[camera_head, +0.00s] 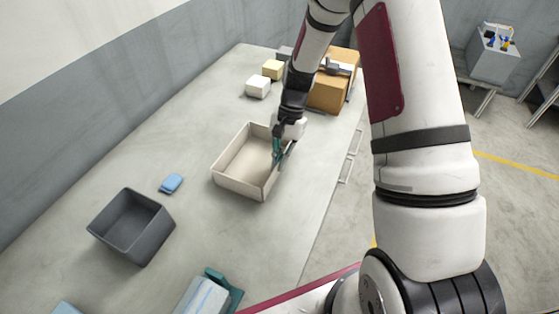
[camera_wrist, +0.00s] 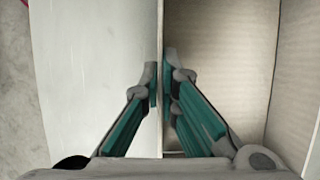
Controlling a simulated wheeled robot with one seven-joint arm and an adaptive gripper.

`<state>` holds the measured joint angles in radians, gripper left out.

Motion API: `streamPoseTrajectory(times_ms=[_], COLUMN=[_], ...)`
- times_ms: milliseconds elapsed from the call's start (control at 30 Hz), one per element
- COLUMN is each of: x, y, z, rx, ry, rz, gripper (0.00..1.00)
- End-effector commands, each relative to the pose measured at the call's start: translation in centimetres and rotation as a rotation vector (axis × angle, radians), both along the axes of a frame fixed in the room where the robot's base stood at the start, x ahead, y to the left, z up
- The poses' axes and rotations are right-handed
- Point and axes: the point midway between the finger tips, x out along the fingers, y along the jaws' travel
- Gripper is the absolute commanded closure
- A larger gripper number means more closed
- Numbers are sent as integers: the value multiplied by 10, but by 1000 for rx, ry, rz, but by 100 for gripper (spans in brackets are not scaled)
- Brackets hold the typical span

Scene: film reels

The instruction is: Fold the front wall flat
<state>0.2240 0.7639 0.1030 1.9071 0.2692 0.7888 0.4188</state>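An open beige box (camera_head: 236,184) stands on the table with its walls upright. Its front wall (camera_head: 271,183), on the side toward the table's right edge, stands upright. My gripper (camera_head: 279,158) reaches down over this wall. In the wrist view, the wall's top edge (camera_wrist: 160,125) runs between my gripper's teal fingers (camera_wrist: 161,75), one inside the box and one outside. The fingertips are drawn in against both faces of the wall. The box floor shows bare, and part of the wall is hidden behind my fingers.
A grey bin (camera_head: 133,226) and a blue item (camera_head: 171,183) are to the left. White (camera_head: 257,87) and yellow (camera_head: 273,69) blocks and a brown box (camera_head: 328,94) are behind. A teal-edged object (camera_head: 209,293) lies in front. Bare table surrounds the beige box.

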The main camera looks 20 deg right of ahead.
Motion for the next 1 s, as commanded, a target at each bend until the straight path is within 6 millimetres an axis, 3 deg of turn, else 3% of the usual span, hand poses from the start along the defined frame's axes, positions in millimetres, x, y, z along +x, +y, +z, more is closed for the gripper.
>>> streamPoseTrajectory(times_ms=[467,1000], x=[-19,-32], y=[-17,-31], z=[-1,-19], rx=[245,600], ry=[-238,-598], rz=[-14,-12], gripper=[100,100])
